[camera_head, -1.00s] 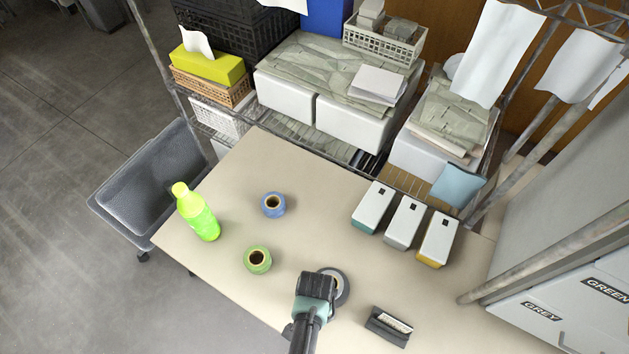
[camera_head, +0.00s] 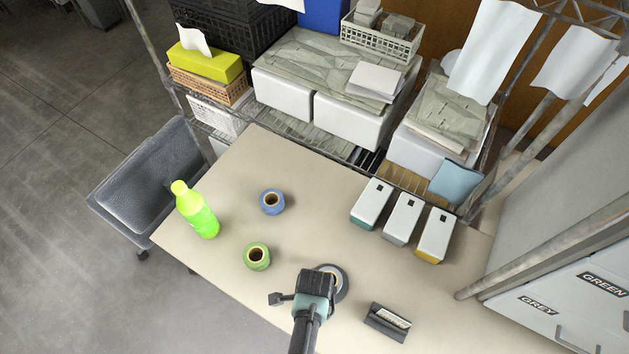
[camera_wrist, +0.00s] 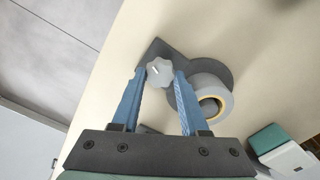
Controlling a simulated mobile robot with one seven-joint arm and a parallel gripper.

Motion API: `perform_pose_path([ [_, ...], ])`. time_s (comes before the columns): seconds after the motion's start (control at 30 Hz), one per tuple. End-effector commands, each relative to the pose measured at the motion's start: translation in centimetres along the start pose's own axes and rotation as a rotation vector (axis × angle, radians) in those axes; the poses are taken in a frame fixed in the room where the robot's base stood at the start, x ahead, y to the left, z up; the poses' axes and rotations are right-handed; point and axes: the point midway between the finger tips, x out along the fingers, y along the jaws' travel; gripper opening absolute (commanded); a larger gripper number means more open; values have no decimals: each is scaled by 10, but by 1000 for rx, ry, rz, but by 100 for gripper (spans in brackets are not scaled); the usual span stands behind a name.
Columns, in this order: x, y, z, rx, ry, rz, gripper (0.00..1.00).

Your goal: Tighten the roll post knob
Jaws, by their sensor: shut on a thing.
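The pale grey lobed knob (camera_wrist: 159,72) has a light line on its face and sits on a dark grey base plate (camera_wrist: 178,52) in the wrist view. My gripper (camera_wrist: 159,76) has its two blue fingers on either side of the knob, shut on it. A grey tape roll with a yellowish core (camera_wrist: 222,97) stands right of the knob on the same dark base. In the head view, my gripper (camera_head: 318,272) is over the holder and hides the knob; part of the roll (camera_head: 341,284) shows beside it.
Green tape (camera_head: 257,256), blue tape (camera_head: 272,201) and a green bottle (camera_head: 197,210) stand left on the table. A black block with a pale label (camera_head: 387,322) lies at right. Three white boxes (camera_head: 402,218) stand behind. The table's middle is clear.

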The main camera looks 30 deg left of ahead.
Motion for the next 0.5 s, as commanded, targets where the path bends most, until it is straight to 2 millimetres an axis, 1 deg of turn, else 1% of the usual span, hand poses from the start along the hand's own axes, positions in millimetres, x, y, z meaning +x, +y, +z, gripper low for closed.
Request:
perform_pose_path([
  [0.2, 0, 0, 0, 76, 0, 0, 0],
  [0.5, 0, 0, 0, 105, 0, 0, 0],
])
